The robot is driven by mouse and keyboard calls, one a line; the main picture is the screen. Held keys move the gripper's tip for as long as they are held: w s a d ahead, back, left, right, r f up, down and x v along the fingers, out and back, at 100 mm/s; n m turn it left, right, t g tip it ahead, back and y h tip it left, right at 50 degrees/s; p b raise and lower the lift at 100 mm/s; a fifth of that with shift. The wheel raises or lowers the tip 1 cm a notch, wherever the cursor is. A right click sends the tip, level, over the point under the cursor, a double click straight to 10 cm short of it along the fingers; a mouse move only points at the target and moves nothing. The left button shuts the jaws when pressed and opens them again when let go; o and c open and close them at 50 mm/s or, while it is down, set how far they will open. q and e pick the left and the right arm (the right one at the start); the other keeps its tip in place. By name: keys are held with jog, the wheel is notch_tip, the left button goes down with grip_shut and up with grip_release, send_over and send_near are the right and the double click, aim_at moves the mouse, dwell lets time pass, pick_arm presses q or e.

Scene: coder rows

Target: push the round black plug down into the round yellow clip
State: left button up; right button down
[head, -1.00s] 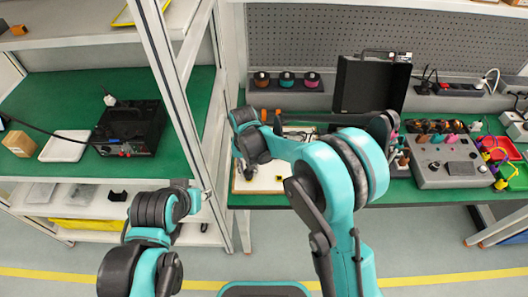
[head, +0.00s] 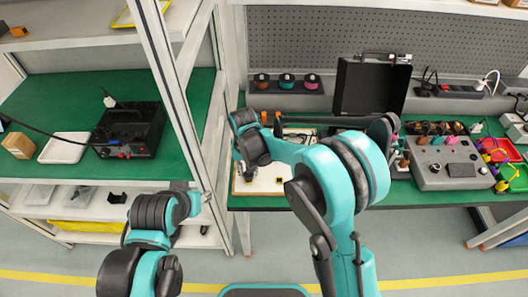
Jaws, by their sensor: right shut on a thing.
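My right gripper (head: 246,174) points down over the left part of a pale board (head: 268,187) on the green bench. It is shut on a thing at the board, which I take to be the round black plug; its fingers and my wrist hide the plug. The round yellow clip cannot be made out; a small dark and yellow part (head: 279,180) shows on the board to the right of the gripper. My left gripper (head: 206,196) is at the lower left, in front of the shelf rack and away from the board; its fingers are too small to read.
An open black case (head: 370,85) stands behind my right forearm. A grey control box (head: 448,165) and coloured bins (head: 500,150) are on the right of the bench. A spool holder (head: 286,88) is at the back. The rack post (head: 172,90) stands left of the board.

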jog(key=shift+f+b, duration=0.45)
jog(key=shift+f, duration=0.05)
dwell(1.0)
jog(key=c, duration=1.1)
grip_release()
jog(key=shift+c, duration=0.2)
notch_tip(320, 180, up, 12)
jog(key=s+d+r+t, duration=0.2)
jog(key=s+d+r, duration=0.1)
jog(key=d, duration=0.3)
jog(key=s+d+r+t, duration=0.1)
jog(key=s+d+r, duration=0.25)
jog(key=d, duration=0.35)
jog(key=s+d+f+t, duration=0.3)
jog(key=s+d+t, duration=0.1)
jog(key=s+d, duration=0.6)
jog(key=shift+s+d+f, duration=0.15)
jog(key=shift+s+f, duration=0.2)
